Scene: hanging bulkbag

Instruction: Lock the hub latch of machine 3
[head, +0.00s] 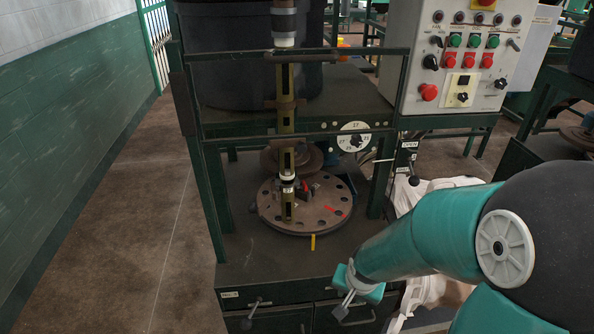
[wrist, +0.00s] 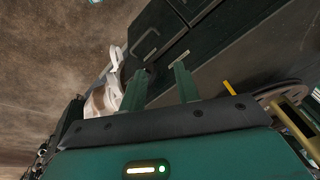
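The machine has a dark green frame (head: 290,134) with a round brown disc (head: 275,221) low in it, ringed by holes. A small dark part with a red piece (head: 305,188) sits near the disc's centre; I cannot tell for certain that it is the hub latch, or its position. An upright brass-coloured slotted bar (head: 286,135) partly hides the hub. My gripper (head: 345,304) is in front of the machine, below and right of the disc, touching nothing that I can see. In the wrist view its two green fingers (wrist: 158,80) are apart with nothing between them.
A control panel (head: 470,50) with buttons and knobs is at upper right. A lever (head: 414,172) under an OPEN label stands right of the disc. A yellow pointer (head: 313,242) is at the disc's front edge. White bag fabric (head: 443,187) lies right. Floor at left is clear.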

